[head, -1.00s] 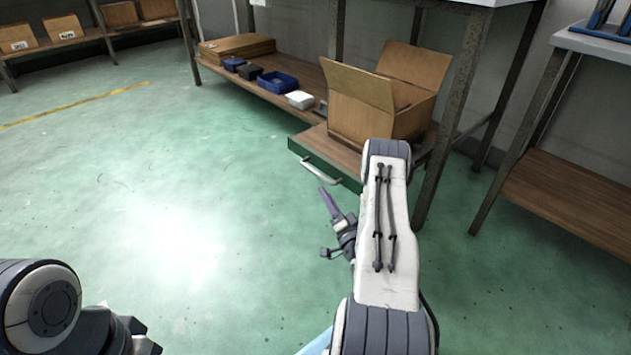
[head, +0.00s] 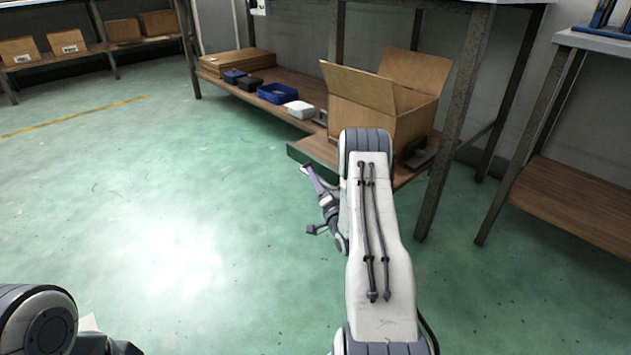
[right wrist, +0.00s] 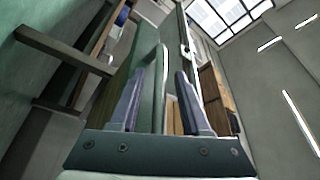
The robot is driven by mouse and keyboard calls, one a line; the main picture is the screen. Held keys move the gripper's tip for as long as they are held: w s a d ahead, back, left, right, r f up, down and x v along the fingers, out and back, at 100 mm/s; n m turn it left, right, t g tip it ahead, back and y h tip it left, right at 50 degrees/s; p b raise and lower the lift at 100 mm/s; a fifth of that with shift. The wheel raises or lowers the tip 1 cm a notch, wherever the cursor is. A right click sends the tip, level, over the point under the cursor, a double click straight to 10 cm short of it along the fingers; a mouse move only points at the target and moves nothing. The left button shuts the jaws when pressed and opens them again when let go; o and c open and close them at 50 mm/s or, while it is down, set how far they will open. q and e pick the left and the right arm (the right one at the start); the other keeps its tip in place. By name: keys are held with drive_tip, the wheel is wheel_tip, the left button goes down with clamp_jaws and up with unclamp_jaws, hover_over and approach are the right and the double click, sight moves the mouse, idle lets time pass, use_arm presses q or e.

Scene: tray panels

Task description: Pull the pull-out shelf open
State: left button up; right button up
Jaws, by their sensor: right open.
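The pull-out shelf (head: 313,150) has a wooden top and a green front and juts out a little below the workbench; my right arm hides much of its front in the head view. My right gripper (head: 306,170) is at the shelf's green front. In the right wrist view my right gripper (right wrist: 160,75) is open, its two purple-grey fingers apart. The pale bar handle (right wrist: 165,90) appears between the fingers, lengthwise along them; I cannot tell whether they touch it. The green front (right wrist: 143,70) fills the space behind. My left gripper is not in view; only part of my left arm shows.
A bench leg (head: 455,130) stands right of my arm. The green floor to the left is clear.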

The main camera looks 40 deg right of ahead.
clamp_jaws()
drive_tip(key=shift+s+f, duration=0.1)
idle(1.2)
